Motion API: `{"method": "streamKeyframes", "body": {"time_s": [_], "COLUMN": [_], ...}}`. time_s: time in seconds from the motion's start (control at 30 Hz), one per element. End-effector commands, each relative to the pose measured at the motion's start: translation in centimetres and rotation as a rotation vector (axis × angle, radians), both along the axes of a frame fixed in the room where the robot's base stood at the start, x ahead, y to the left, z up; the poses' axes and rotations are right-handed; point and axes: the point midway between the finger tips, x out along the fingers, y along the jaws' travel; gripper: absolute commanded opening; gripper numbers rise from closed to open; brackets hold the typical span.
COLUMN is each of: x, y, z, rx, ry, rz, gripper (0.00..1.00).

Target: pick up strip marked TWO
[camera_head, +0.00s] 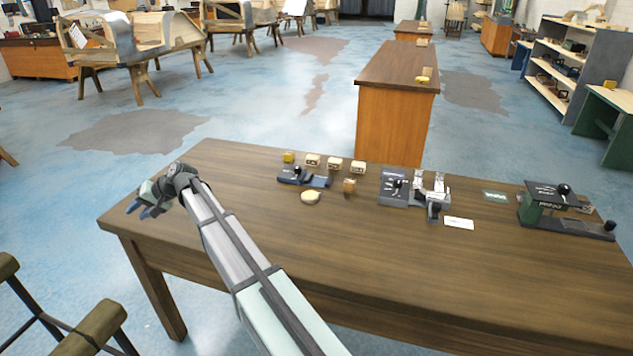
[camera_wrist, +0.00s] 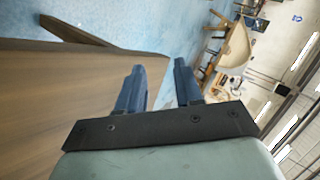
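My gripper (camera_head: 139,210) is at the left end of the wooden table (camera_head: 300,240), over or just beyond its left edge. In the wrist view my gripper (camera_wrist: 158,82) is open, with its two blue fingers apart and nothing between them. I cannot make out a strip marked TWO; lettering on the table objects is too small to read. Two pale upright pieces, one on the left (camera_head: 418,181) and one on the right (camera_head: 439,182), stand by a grey device (camera_head: 398,188) right of the table's middle.
A yellow block (camera_head: 288,157), several small beige blocks (camera_head: 335,163), a dark device (camera_head: 300,176), a round disc (camera_head: 310,197) and a tan block (camera_head: 349,186) sit mid-table. A green card (camera_head: 496,196) and green device (camera_head: 560,207) lie right. The table's front is clear.

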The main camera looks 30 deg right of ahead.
Motion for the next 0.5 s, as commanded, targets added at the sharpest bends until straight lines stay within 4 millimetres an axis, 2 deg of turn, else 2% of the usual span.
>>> {"method": "streamKeyframes", "body": {"time_s": [0.03,0.13,0.2,0.37,0.5], "x": [1.2,2.8,3.7,4.5,4.6], "y": [-0.9,-3.8,-7.2,-15.2,-23.1], "z": [2.0,5.1,6.3,6.4,6.3], "rx": [-0.001,-0.014,-0.04,-0.108,-0.178], "ry": [-0.007,-0.017,-0.023,-0.035,-0.041], "rz": [-0.022,-0.072,-0.11,-0.173,-0.23], "gripper": [0.35,0.35,0.35,0.35,0.35]}}
